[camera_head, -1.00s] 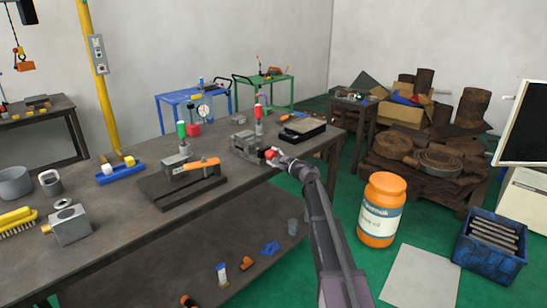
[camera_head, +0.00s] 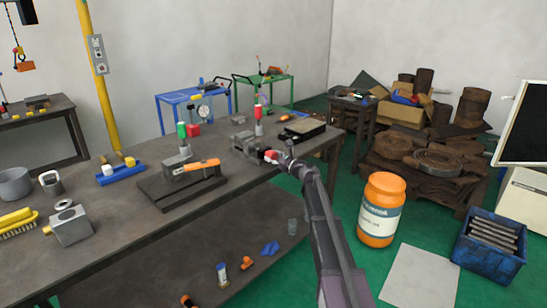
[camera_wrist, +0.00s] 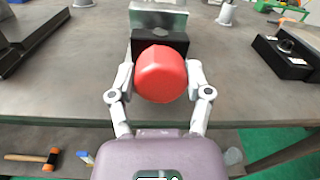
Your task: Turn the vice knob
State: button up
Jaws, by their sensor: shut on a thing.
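The vice knob is a red, round-edged knob (camera_wrist: 161,74), seen large in the middle of the wrist view. It sits in front of the dark block of the vice, whose pale metal body (camera_wrist: 158,19) shows behind it. In the head view the knob (camera_head: 271,156) is a small red spot on the near side of the grey vice (camera_head: 246,145), at the table's front edge. My gripper (camera_wrist: 161,80) is shut on the knob, with one finger on its left side and one on its right. The head view shows my gripper (camera_head: 280,158) reaching the knob from the front right.
The dark workbench (camera_head: 120,215) carries a clamp with an orange handle (camera_head: 203,163) to the left. A black tray (camera_head: 302,130) stands behind right of the vice. A red-topped tool (camera_head: 258,115) stands behind the vice. An orange barrel (camera_head: 381,210) stands on the floor at right.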

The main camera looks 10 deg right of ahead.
jog(key=m, duration=0.4)
jog(key=shift+w+r+m, duration=0.1)
jog(key=shift+w+m, duration=0.1)
jog(key=shift+m, duration=0.1)
jog(key=m, duration=0.3)
jog(key=shift+d+m, duration=0.1)
jog(key=shift+m, duration=0.2)
jog(key=m, duration=0.4)
jog(key=shift+g, duration=0.3)
jog(key=m, duration=0.4)
jog(key=shift+d, duration=0.1)
jog(key=shift+m, duration=0.3)
jog(key=o, duration=1.1)
jog(key=shift+o, duration=0.2)
jog(key=shift+n, duration=0.4)
